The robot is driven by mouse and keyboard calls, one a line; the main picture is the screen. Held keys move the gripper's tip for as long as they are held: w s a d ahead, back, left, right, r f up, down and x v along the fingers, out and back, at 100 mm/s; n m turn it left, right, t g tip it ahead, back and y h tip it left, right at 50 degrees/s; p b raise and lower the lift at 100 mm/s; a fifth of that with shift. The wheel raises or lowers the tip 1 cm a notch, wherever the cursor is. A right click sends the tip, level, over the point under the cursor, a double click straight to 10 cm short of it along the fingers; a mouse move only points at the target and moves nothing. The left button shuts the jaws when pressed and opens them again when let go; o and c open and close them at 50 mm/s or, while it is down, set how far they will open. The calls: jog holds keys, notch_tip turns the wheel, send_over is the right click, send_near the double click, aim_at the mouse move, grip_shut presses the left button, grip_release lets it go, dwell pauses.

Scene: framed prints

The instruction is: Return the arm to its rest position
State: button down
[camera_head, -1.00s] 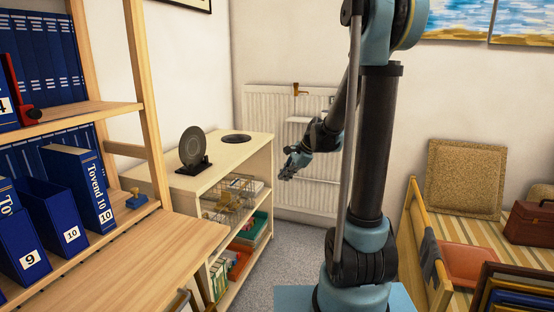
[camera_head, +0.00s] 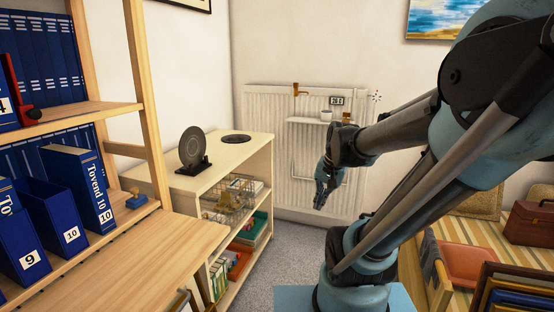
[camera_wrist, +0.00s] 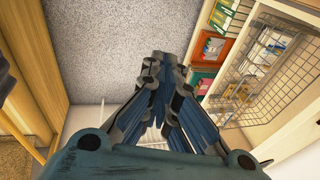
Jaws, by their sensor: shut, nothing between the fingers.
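My gripper (camera_head: 320,199) hangs pointing down in front of the white radiator in the head view, to the right of the low cabinet. In the wrist view my gripper (camera_wrist: 166,60) is shut, its fingertips together with nothing between them. Grey speckled floor lies beyond the fingertips. My arm reaches in from the right in the head view, bent at a high elbow, and hides part of the wall and the bench behind it.
The low cabinet (camera_head: 220,160) carries a dark disc on a stand (camera_head: 193,150) and holds a wire basket (camera_head: 232,196). A shelf of blue binders (camera_head: 80,190) stands left. The radiator (camera_head: 270,125) is behind. A striped bench (camera_head: 478,238) with a brown case (camera_head: 528,222) is right.

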jog(key=s+d+f+n+h, duration=0.2)
jog(key=s+d+f+n, duration=0.2)
jog(key=s, duration=0.5)
jog(key=shift+s+d+n, duration=0.25)
jog(key=shift+d+n, duration=0.1)
jog(key=shift+n, duration=0.05)
jog(key=shift+a, duration=0.1)
